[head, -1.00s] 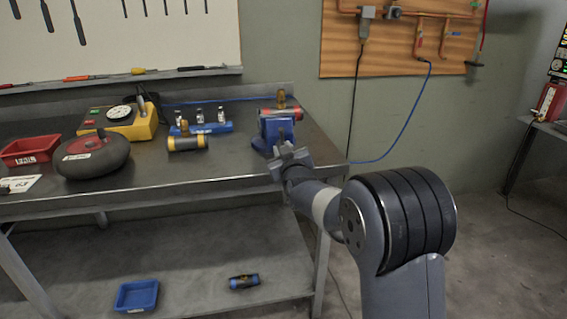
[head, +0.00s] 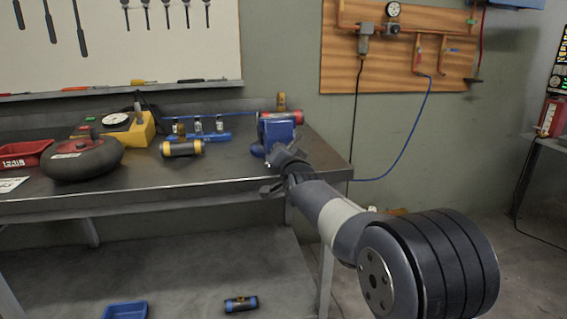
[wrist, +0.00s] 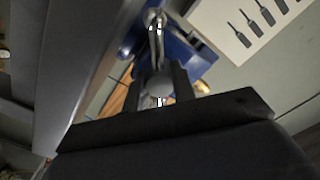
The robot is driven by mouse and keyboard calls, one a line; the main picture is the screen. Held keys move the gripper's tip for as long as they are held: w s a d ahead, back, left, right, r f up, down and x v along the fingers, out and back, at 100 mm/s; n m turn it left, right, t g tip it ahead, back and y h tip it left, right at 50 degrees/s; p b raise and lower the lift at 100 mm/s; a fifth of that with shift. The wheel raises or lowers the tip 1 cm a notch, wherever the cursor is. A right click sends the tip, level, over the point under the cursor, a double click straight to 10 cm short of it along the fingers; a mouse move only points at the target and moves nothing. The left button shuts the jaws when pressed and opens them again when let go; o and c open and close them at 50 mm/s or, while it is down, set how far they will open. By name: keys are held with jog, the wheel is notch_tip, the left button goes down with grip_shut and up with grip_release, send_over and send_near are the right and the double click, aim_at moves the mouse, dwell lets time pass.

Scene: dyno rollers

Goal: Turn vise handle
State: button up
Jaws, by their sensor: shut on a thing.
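The blue vise (head: 281,131) stands at the right front corner of the metal bench, with a red and brass cylinder (head: 282,116) at its top. My gripper (head: 268,177) is in front of the vise at the bench's front edge. In the wrist view the fingers of my gripper (wrist: 159,88) are closed around the round knob of the metal vise handle (wrist: 156,30). The bar of the handle runs up from the knob against the blue vise body (wrist: 184,50). In the head view my gripper hides the handle.
On the bench (head: 225,175) stand a yellow gauge box (head: 130,138), a dark round canister (head: 85,158), a red tray (head: 22,155), a yellow-ended cylinder (head: 182,149) and a blue fitting rack (head: 215,137). A blue hose (head: 405,135) hangs right of the bench.

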jog(key=m+b, duration=0.2)
jog(key=shift+f+m, duration=0.3)
jog(key=shift+m, duration=0.1)
jog(key=shift+r+m+b, duration=0.1)
jog(key=shift+m+b, duration=0.85)
jog(key=shift+m, duration=0.55)
jog(key=o, duration=1)
jog(key=shift+r, duration=0.15)
jog(key=shift+s, duration=0.15)
jog(key=b+v, duration=0.2)
jog(key=v, duration=0.8)
jog(key=shift+s, duration=0.3)
jog(key=shift+d, duration=0.1)
